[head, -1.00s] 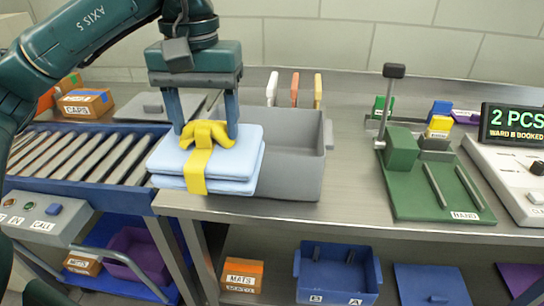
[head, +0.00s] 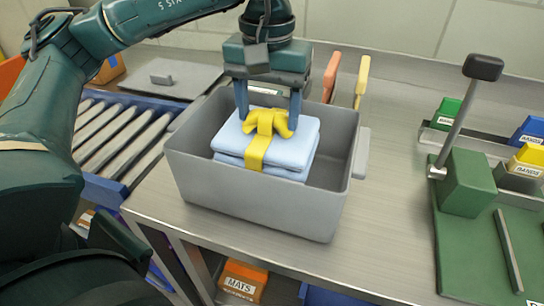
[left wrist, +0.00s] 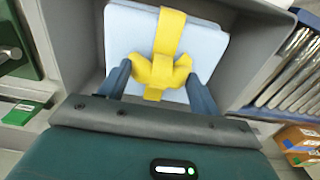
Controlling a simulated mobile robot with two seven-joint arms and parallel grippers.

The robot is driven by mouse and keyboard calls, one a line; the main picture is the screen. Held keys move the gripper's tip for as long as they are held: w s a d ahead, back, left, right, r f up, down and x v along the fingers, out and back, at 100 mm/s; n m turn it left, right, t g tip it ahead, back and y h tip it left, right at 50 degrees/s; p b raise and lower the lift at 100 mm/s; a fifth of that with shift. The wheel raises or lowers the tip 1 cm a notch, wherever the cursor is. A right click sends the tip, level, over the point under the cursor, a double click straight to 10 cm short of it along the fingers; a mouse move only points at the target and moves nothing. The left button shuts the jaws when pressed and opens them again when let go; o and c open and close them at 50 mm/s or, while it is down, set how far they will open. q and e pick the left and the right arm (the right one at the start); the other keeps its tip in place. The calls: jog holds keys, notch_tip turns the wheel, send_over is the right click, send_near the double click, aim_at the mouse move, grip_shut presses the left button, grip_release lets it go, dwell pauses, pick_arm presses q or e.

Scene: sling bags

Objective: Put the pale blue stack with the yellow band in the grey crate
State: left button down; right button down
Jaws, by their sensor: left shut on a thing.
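The pale blue stack (head: 286,151) of folded cloth with a yellow band (head: 258,151) is inside the grey crate (head: 255,206), within its walls. Whether it touches the crate floor is hidden by the front wall. My left gripper (head: 268,122) is above the stack, its two fingers shut on the yellow knot of the band. In the left wrist view the stack (left wrist: 196,40) lies beyond the fingers, with the knot (left wrist: 160,72) between the fingertips and grey crate walls around it. My right gripper is not in view.
The roller conveyor (head: 110,140) adjoins the table at left. A grey lid (head: 165,78) lies behind the crate. Orange and yellow upright handles (head: 361,80) stand behind its right side. A green lever press (head: 467,185) stands at right, with bare table between.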

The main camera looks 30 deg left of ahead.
aim_at(269, 143)
pick_arm(q)
jog(key=shift+w+f, duration=0.1)
jog(key=shift+f, duration=3.35)
jog(key=shift+f, duration=0.15)
jog(key=shift+c, duration=1.6)
grip_release()
notch_tip(269, 143, up, 12)
jog(key=shift+r+p, duration=0.15)
jog(key=shift+p, duration=0.15)
